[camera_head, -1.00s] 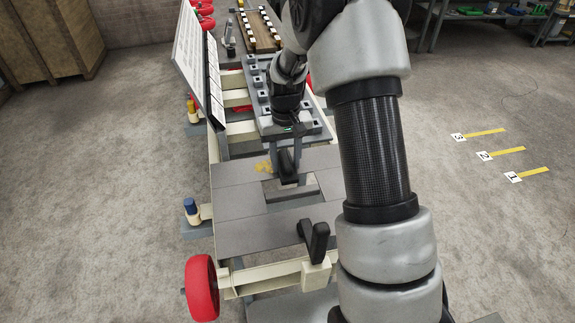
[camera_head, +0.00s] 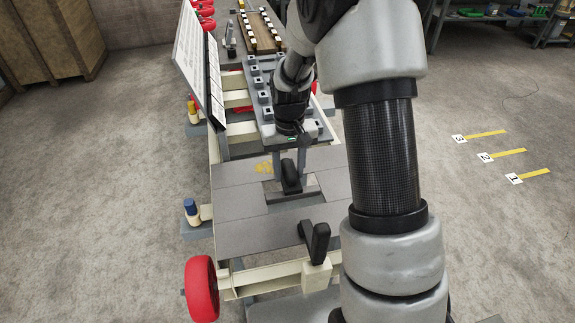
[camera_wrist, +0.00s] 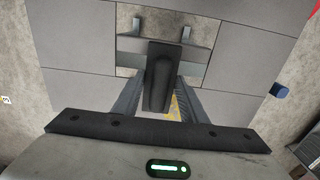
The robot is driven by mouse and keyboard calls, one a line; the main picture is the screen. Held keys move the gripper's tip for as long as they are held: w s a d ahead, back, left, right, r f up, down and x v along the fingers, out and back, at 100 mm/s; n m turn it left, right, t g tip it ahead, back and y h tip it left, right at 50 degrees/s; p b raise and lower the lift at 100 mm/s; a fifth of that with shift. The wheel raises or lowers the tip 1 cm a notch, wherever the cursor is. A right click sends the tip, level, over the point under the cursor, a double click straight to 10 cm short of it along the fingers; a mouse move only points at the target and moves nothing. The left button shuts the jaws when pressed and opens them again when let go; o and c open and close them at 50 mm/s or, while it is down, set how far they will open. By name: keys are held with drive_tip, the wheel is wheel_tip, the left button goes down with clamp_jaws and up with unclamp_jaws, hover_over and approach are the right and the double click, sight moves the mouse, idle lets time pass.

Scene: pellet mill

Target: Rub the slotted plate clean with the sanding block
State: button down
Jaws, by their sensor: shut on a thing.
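The slotted plate (camera_head: 238,202) is flat and grey, with a rectangular opening near its middle. A yellow smear (camera_head: 264,167) lies on it, just beyond the opening; part of it also shows in the wrist view (camera_wrist: 173,108) beside my finger. My gripper (camera_head: 289,165) points down over the plate, shut on the black sanding block (camera_head: 291,180). In the wrist view the block (camera_wrist: 162,74) sits between both fingers and covers part of the opening. The block is to the right of and nearer than most of the smear. I cannot tell whether it touches the plate.
A black handle (camera_head: 316,240) stands up at the plate's near edge. A tilted white board (camera_head: 190,60) rises at the left of the frame. A red wheel (camera_head: 201,288) is at the near left. A blue-capped post (camera_head: 191,208) stands left of the plate.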

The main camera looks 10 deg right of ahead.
sight(285, 159)
idle(0.3)
drive_tip(key=shift+w, duration=1.95)
drive_tip(key=shift+s+a, duration=0.85)
drive_tip(key=shift+s, duration=0.2)
drive_tip(key=shift+s+a, duration=0.8)
drive_tip(key=shift+s, duration=0.2)
drive_tip(key=shift+w, duration=0.1)
drive_tip(key=shift+w, duration=1.95)
drive_tip(key=shift+s, duration=0.1)
drive_tip(key=s, duration=0.4)
